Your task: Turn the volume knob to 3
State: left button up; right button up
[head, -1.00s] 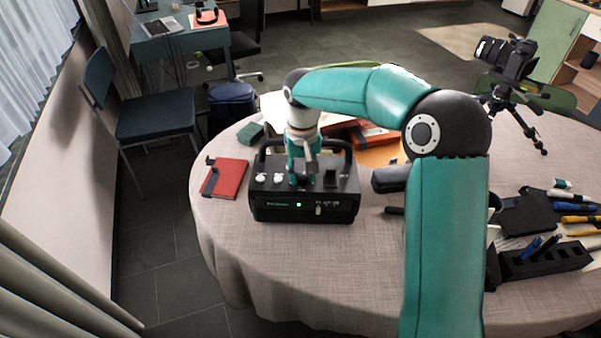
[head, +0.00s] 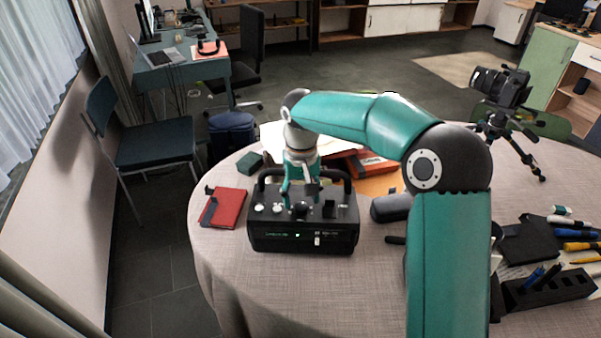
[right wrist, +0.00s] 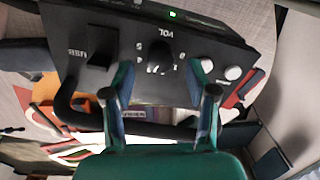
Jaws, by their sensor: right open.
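The volume knob (right wrist: 160,58) is a black knob on the top panel of a black box (head: 303,238), under the label VOL in the right wrist view. It also shows in the head view (head: 302,208). My right gripper (head: 299,197) is over the panel, pointing down. In the right wrist view its fingers (right wrist: 160,75) are spread apart, one on each side of the knob, with gaps to it. Whether the fingertips reach down to the knob's height I cannot tell. The number the knob points at is too small to read. My left gripper is out of view.
Two white knobs (right wrist: 205,65) (right wrist: 233,73) sit close beside one finger, and a black switch-like block (right wrist: 100,50) on the other side. A handle (head: 347,183) rises at the box's back. A red notebook (head: 229,208) lies left; a dark case (head: 390,207) lies right.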

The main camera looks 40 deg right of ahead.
aim_at(301, 205)
notch_tip(301, 205, up, 10)
jog(key=shift+f, duration=0.2)
dwell(0.4)
